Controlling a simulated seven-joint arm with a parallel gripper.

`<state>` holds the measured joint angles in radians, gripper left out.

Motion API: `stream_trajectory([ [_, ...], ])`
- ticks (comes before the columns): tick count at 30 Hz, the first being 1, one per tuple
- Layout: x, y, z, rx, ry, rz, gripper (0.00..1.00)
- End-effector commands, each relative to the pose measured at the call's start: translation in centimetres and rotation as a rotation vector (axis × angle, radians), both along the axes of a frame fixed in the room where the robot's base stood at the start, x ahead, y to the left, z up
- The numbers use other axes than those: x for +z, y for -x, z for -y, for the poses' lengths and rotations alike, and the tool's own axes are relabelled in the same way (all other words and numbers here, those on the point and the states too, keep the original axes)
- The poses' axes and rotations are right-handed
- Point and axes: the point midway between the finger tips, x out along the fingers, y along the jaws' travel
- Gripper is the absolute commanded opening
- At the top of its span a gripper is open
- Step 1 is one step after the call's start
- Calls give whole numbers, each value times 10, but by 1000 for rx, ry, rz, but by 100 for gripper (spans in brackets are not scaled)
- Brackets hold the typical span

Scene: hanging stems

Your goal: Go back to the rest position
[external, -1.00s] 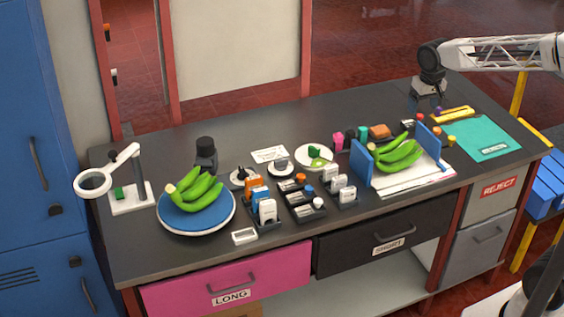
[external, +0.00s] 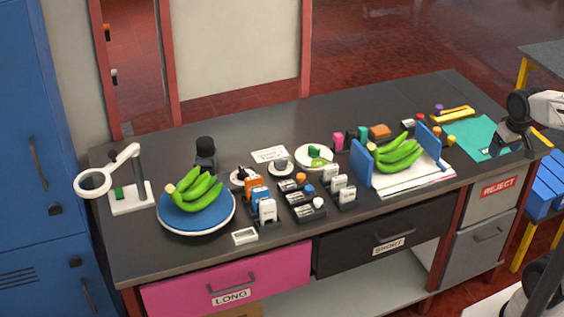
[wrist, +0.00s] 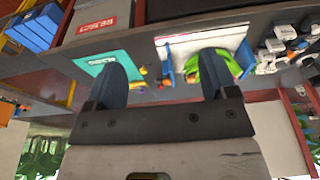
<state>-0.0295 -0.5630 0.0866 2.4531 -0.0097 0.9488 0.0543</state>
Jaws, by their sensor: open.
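My gripper (external: 511,144) is at the right end of the workbench in the external view, over the edge of the teal mat (external: 479,135). In the wrist view its two blue fingers (wrist: 165,85) are spread apart with nothing between them. One green banana bunch (external: 399,155) lies on the white board between two blue upright plates. It shows in the wrist view (wrist: 215,72) partly behind one finger. Another banana bunch (external: 193,190) rests on the round blue plate (external: 210,217) at the left.
The dark workbench (external: 270,135) carries small bottles and boxes (external: 300,190) in the middle and a magnifier stand (external: 131,195) at the left. Below are the pink LONG drawer (external: 262,277), the dark SHORT drawer (external: 350,240) and the grey REJECT bin (external: 482,205). Blue crates (external: 545,190) stand at the right.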

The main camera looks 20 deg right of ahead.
Motion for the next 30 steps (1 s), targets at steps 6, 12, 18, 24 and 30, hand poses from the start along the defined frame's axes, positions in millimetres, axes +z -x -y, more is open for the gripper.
stream_trajectory([
  [6, -14, 35, 10, -3, 7, 14, 79],
  [12, -19, 43, 13, -1, 9, 16, 79],
  [18, -19, 43, 13, -1, 9, 16, 79],
  [24, -18, 43, 12, -1, 9, 16, 79],
  [30, -18, 43, 12, -1, 8, 16, 79],
])
